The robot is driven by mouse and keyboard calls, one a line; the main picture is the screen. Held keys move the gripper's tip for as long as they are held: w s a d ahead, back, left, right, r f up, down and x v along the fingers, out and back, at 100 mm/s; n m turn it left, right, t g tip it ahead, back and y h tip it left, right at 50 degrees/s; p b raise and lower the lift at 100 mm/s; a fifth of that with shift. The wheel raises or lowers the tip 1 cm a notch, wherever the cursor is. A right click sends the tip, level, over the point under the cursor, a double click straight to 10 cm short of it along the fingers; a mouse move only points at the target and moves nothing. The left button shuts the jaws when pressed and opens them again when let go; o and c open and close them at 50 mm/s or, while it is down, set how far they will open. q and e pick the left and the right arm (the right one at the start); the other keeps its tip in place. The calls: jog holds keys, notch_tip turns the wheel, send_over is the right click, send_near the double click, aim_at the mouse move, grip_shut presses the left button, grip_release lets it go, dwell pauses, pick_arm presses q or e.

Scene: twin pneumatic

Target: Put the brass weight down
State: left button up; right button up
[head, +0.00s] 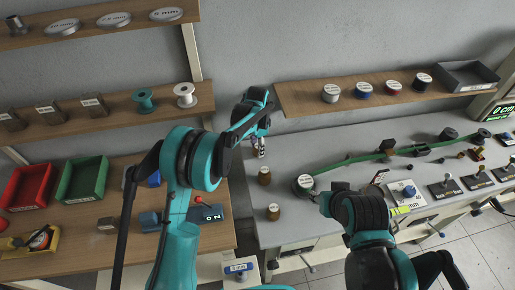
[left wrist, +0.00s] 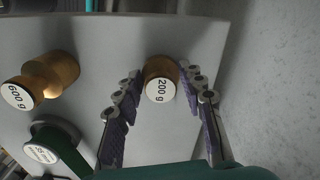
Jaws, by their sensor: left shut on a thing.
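A small brass weight marked 200 g (left wrist: 161,82) sits between the fingers of my left gripper (left wrist: 161,100) in the left wrist view, its labelled top facing the camera. My left gripper (head: 258,147) is shut on it at the back left of the grey bench (head: 290,150) in the head view. The weight is hardly visible there, and I cannot tell whether its base touches the bench. Two other brass weights (head: 264,176) and (head: 273,211) stand in front of it; one is marked 600 g (left wrist: 17,96). My right gripper (head: 316,197) is beside a green-rimmed disc (head: 305,182); its fingers are unclear.
A green strip (head: 350,160) runs right from the disc along the bench. Black fittings and switches (head: 445,186) fill the bench's right side. A wooden shelf (head: 375,107) with labelled tins hangs behind. Wooden shelves (head: 110,120) with spools stand left. Bare bench shows around the brass weights.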

pick_arm(q)
jog(key=shift+r, duration=0.1)
jog(key=o, duration=1.3)
jog(key=shift+r, duration=0.1)
notch_tip(320, 180, up, 12)
jog(key=p, duration=0.2)
